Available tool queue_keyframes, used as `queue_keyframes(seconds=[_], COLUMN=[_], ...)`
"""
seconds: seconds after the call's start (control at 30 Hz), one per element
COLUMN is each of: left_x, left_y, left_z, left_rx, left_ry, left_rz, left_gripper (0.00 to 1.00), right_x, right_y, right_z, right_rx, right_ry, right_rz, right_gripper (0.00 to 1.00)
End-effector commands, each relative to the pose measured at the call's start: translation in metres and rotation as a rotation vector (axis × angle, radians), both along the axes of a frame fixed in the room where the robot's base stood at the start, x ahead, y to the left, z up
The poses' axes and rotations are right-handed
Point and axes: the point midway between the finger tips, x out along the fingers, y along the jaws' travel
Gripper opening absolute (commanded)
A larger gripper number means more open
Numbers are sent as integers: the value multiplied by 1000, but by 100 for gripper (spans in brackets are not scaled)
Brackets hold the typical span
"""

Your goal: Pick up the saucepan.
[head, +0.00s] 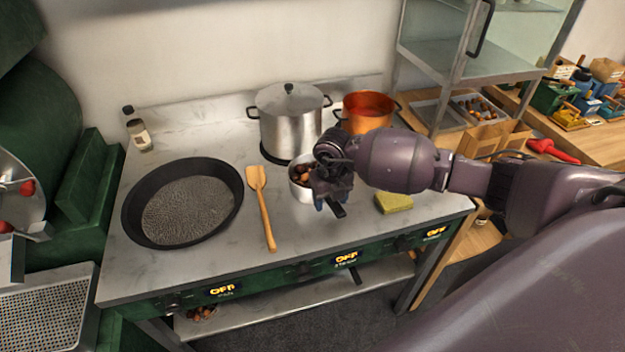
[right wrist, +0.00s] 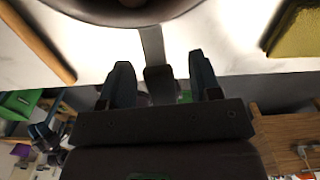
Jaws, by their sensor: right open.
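The saucepan (head: 298,191) is a small metal pan with chestnuts in it, on the stove top in front of the tall pot. Its dark handle (head: 338,210) points toward the front edge. My right gripper (head: 330,200) is over the handle and hides part of the pan. In the right wrist view the pan's side (right wrist: 100,12) is at the top, and its handle (right wrist: 152,48) runs down between the two open fingers (right wrist: 161,80). I cannot tell whether either finger touches the handle. My left gripper is out of view.
A wooden spatula (head: 262,205) and a wide black pan (head: 185,203) lie left of the saucepan. A lidded steel pot (head: 290,122) and an orange pot (head: 367,110) stand behind. A yellow sponge (head: 394,203) lies to the right. A bottle (head: 138,132) stands at the back left.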

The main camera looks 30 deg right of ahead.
Motion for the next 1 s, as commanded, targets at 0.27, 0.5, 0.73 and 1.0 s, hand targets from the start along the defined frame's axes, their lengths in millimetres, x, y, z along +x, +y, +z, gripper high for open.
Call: queue_keyframes(seconds=[0.27,0.5,0.73,1.0], left_x=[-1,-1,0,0], left_y=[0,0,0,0], left_z=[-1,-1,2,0], left_rx=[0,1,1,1], left_ry=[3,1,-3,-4], left_rz=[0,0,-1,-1], left_gripper=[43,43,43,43], right_x=[0,0,1,2], right_y=[0,0,0,-1], right_z=[0,0,1,14], right_rx=[0,0,0,-1], right_ry=[0,0,-4,-7], right_rz=[0,0,0,0], right_gripper=[45,8,0,0])
